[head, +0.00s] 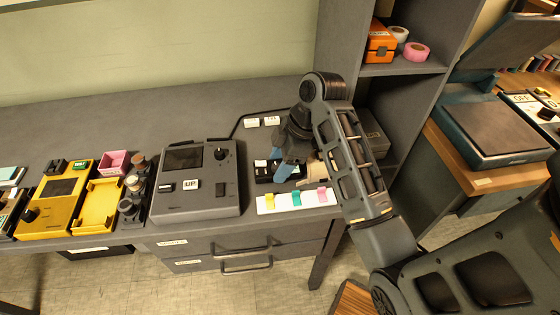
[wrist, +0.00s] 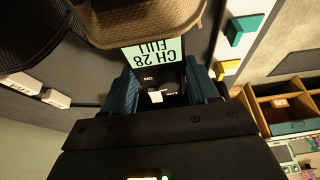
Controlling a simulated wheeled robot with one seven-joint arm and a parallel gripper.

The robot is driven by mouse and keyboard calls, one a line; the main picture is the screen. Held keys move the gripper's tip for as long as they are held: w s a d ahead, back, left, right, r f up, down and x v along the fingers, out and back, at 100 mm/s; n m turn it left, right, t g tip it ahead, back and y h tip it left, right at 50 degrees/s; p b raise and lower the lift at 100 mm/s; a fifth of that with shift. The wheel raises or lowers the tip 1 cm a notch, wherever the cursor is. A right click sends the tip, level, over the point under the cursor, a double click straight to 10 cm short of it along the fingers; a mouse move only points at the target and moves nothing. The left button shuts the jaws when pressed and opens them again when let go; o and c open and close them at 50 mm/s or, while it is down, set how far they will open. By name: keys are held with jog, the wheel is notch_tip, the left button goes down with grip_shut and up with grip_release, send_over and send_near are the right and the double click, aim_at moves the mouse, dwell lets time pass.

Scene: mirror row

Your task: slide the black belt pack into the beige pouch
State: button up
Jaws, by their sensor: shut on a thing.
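My gripper (head: 282,165) has blue fingers and is low over the right part of the grey desk. In the wrist view, my gripper (wrist: 165,88) is shut on the black belt pack (wrist: 171,78), one finger on each side. A mint label reading "CH 28 FULL" (wrist: 153,53) shows just beyond the fingertips. The beige pouch (wrist: 145,18) lies directly ahead of the pack, its woven rim close to the label. In the head view the pouch (head: 311,176) is to the right of the fingers, partly hidden by my arm. Whether the pack's end is inside the pouch cannot be told.
A white strip with coloured tabs (head: 295,202) lies in front of the gripper. A grey device marked "UP" (head: 195,205) stands to the left. Two white tags (head: 262,122) lie behind. A shelf unit (head: 400,68) rises to the right. The desk's back left is clear.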

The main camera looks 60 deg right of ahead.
jog(key=o, duration=1.2)
jog(key=shift+o, duration=0.2)
jog(key=p+v, duration=0.3)
jog(key=v, duration=0.3)
jog(key=shift+a, duration=0.1)
jog(key=shift+p+v, duration=0.9)
jog(key=shift+p, duration=0.3)
